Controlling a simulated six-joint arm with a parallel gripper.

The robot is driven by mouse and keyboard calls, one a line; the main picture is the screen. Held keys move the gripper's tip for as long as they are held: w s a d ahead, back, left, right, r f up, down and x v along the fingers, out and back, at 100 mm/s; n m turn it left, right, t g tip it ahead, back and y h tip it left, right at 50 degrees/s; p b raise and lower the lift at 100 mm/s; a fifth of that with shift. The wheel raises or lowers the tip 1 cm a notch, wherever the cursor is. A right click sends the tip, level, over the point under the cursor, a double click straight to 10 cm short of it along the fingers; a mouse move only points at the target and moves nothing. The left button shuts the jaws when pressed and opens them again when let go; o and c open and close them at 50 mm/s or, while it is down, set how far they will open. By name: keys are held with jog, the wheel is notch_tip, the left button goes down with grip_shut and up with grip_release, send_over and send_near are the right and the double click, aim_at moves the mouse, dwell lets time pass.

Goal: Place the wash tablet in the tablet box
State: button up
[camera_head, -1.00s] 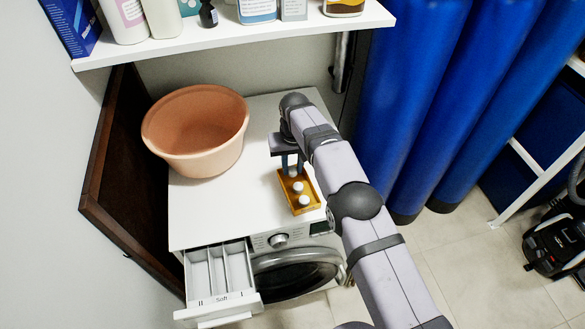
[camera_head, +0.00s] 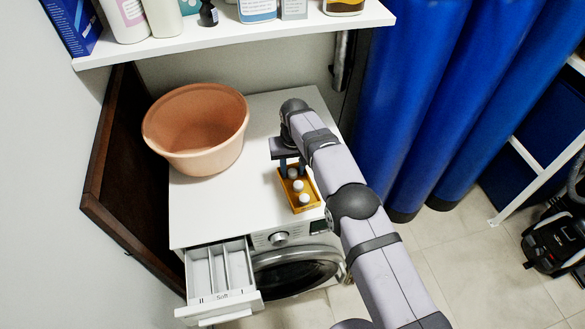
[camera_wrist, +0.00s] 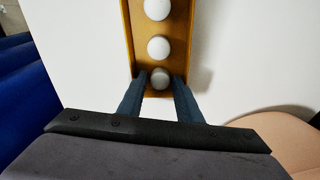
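The orange tablet box (camera_head: 307,210) sits on the white washing machine top, near its front right. The fingertips partly hide the box's near end.
A terracotta basin (camera_head: 195,130) stands left on the machine top. The detergent drawer (camera_head: 220,280) is pulled out at the front left. A loaded white shelf (camera_head: 235,33) hangs above. Tall blue cylinders (camera_head: 410,90) stand to the right. The top between basin and box is clear.

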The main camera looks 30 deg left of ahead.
aim_at(293, 180)
notch_tip(293, 180, up, 12)
jog(key=s+b, duration=0.1)
jog(key=b, duration=0.1)
jog(key=shift+d, duration=0.45)
jog(key=shift+r, duration=0.1)
jog(key=w+d+r+m, duration=0.1)
jog(key=d+m, duration=0.1)
jog(key=d, duration=1.2)
jog(key=w+d+r+m, duration=0.1)
jog(key=d+r+m, duration=0.1)
jog(key=d, duration=1.1)
jog(key=s+d+f+m, duration=0.2)
jog(key=s+d+f, duration=0.1)
jog(key=s+d, duration=0.6)
jog(key=s+d+f+m+g+h, duration=0.1)
jog(key=s+d+f+m, duration=0.1)
jog(key=s+d, duration=0.8)
jog(key=shift+s+f, duration=0.5)
jog(key=shift+s, duration=0.45)
